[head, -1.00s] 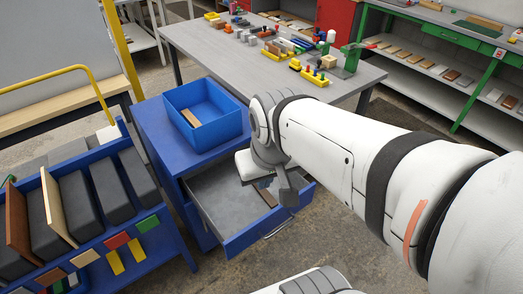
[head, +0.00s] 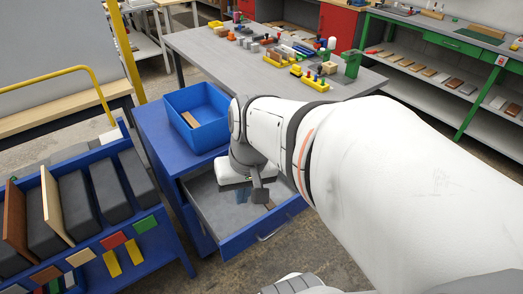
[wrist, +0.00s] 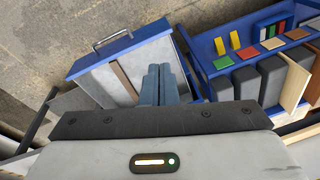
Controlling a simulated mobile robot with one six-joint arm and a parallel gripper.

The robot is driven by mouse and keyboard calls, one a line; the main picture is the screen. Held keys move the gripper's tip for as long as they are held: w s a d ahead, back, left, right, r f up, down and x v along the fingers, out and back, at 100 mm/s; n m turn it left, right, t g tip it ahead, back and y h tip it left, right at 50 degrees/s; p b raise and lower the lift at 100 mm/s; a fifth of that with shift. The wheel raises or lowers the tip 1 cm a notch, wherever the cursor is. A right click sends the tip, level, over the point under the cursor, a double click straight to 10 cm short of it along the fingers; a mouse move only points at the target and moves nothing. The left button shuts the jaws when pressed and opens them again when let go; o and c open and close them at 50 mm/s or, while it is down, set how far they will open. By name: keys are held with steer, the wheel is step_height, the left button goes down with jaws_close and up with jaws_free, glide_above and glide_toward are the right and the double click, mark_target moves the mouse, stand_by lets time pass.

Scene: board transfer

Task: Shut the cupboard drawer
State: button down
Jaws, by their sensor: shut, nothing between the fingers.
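The blue cupboard (head: 150,130) has its drawer (head: 228,213) pulled open, with a grey inside and a blue front with a metal handle (head: 272,232). A brown board lies in the drawer; it shows clearly in the wrist view (wrist: 124,82). My gripper (wrist: 159,70) is shut and empty, its fingers close together over the open drawer, beside the board. In the wrist view the drawer front (wrist: 112,48) lies beyond the fingertips. I cannot tell whether the fingers touch the drawer. In the head view my wrist hides the fingertips and part of the drawer.
A blue open box (head: 197,142) with a wooden piece stands on the cupboard top. A blue rack (head: 100,240) of upright boards stands close at the left. A grey table (head: 210,58) with small parts is behind. Floor before the drawer is clear.

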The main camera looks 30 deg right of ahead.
steer(key=w+d+f+m+t+y+b, duration=0.15)
steer(key=d+f+m+y+b, duration=0.25)
steer(key=d+f+m+b, duration=0.5)
steer(key=w+d+f+m+t+y+b, duration=0.1)
steer(key=d+f+m+t+y+b, duration=0.15)
steer(key=f+m+y+b, duration=0.75)
steer(key=s+d+f+m+t+h+b, duration=0.4)
steer(key=d+f+m+t+h, duration=0.25)
steer(key=d+f, duration=0.35)
steer(key=s+d+f+m+t+h+b, duration=0.4)
steer(key=d+f+m+t+h, duration=0.3)
steer(key=d, duration=0.6)
steer(key=w+a+g+b, duration=0.1)
steer(key=w+b, duration=0.2)
steer(key=w, duration=1)
steer(key=shift+w+a+f, duration=0.15)
steer(key=shift+a+f, duration=0.2)
steer(key=shift+f, duration=0.1)
